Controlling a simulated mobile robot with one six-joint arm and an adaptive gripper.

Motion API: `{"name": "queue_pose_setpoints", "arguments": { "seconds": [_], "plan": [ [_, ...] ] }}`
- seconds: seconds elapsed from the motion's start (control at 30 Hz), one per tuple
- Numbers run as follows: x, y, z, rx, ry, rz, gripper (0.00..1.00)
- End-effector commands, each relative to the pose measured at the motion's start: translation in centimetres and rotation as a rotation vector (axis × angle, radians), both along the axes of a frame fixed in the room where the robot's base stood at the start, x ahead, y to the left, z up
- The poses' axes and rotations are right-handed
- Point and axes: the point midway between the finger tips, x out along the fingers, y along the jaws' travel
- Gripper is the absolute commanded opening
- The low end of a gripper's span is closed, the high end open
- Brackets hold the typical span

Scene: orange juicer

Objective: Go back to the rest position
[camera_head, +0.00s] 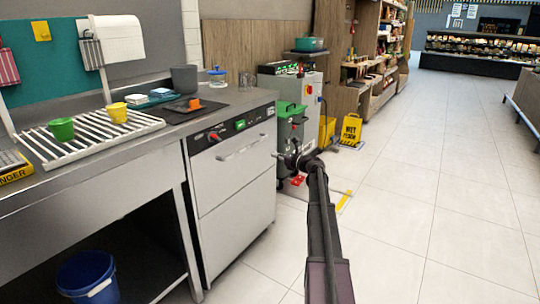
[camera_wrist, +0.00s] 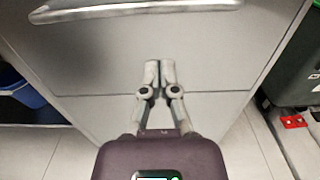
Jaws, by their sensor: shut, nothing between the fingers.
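My gripper (camera_wrist: 160,68) is shut with nothing between its fingers in the wrist view. It points at the grey steel front of the dishwasher cabinet (camera_wrist: 220,62), below its long bar handle (camera_wrist: 135,9). I cannot tell from this view how far the fingers are from that front. In the head view my arm (camera_head: 322,215) reaches forward from the bottom, right of the dishwasher cabinet (camera_head: 235,185). My gripper is hard to make out there at the arm's far end.
A steel counter holds a slatted rack (camera_head: 85,140) with a green cup (camera_head: 61,129) and a yellow cup (camera_head: 117,112). A blue bucket (camera_head: 88,278) stands underneath. A green-lidded bin (camera_head: 291,130) and yellow wet-floor sign (camera_head: 351,130) stand beyond. The tiled floor at right is clear.

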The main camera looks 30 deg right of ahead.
Motion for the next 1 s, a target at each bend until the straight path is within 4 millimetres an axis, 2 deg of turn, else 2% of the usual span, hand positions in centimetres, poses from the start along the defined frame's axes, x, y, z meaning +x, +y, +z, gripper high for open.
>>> {"name": "queue_pose_setpoints", "arguments": {
  "seconds": [0.67, 0.77, 0.87, 1.0],
  "plan": [
    [-0.1, 0.4, -0.1, -0.008, 0.001, 0.005, 0.00],
    [-0.2, 1.6, -0.3, -0.041, 0.005, 0.022, 0.00],
    [-0.4, 4.0, -1.0, -0.111, 0.013, 0.056, 0.00],
    [-1.2, 9.3, -2.5, -0.274, 0.024, 0.138, 0.00]
  ]
}}
